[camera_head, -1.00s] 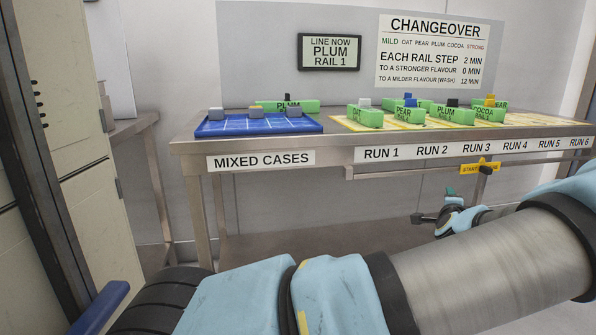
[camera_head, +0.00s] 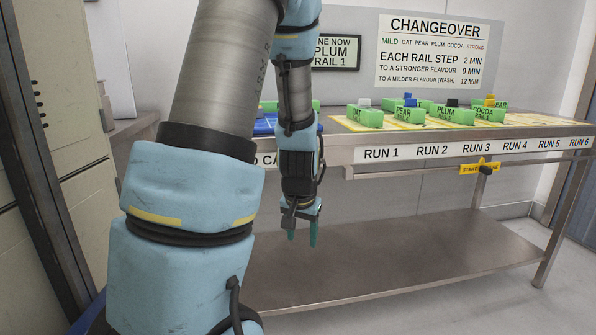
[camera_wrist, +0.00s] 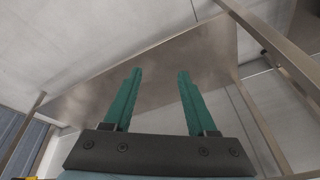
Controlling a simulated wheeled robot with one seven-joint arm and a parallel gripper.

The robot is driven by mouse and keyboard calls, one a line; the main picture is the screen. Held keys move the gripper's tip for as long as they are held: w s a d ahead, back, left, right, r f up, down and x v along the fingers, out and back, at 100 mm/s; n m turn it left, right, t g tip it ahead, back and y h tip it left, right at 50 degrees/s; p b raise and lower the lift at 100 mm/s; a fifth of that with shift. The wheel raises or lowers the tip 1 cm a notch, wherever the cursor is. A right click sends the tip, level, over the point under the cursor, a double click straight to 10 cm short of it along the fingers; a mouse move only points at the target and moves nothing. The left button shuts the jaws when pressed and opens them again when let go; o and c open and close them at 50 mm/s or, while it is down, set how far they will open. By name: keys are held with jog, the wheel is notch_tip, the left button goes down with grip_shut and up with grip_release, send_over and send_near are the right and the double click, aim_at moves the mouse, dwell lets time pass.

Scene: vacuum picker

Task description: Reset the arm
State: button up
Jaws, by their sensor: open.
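My gripper (camera_head: 303,232) hangs pointing down in front of the table's front edge, below the mixed cases area. In the wrist view my gripper (camera_wrist: 154,80) has its two green fingers apart with nothing between them. My arm is raised and folded at the left of the head view. It covers most of the blue tray (camera_head: 265,123) and parts of the mixed cases label (camera_head: 266,160) and the line sign (camera_head: 340,52).
The steel table (camera_head: 345,157) carries several green cases, such as the pear case (camera_head: 405,114) and the cocoa case (camera_head: 484,114), on yellow mats. A yellow start tag (camera_head: 480,168) hangs at the front. The lower shelf (camera_head: 400,255) is bare. Free floor lies at the right.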

jog(key=s+a+r+n+g, duration=0.25)
jog(key=s+a+r, duration=0.25)
jog(key=s+a, duration=0.45)
notch_tip(320, 180, up, 20)
jog(key=s+d+p, duration=0.1)
jog(key=d+p, duration=0.1)
jog(key=p, duration=1.9)
jog(key=shift+r+n, duration=0.25)
jog(key=shift+n, duration=0.1)
jog(key=shift+t, duration=0.25)
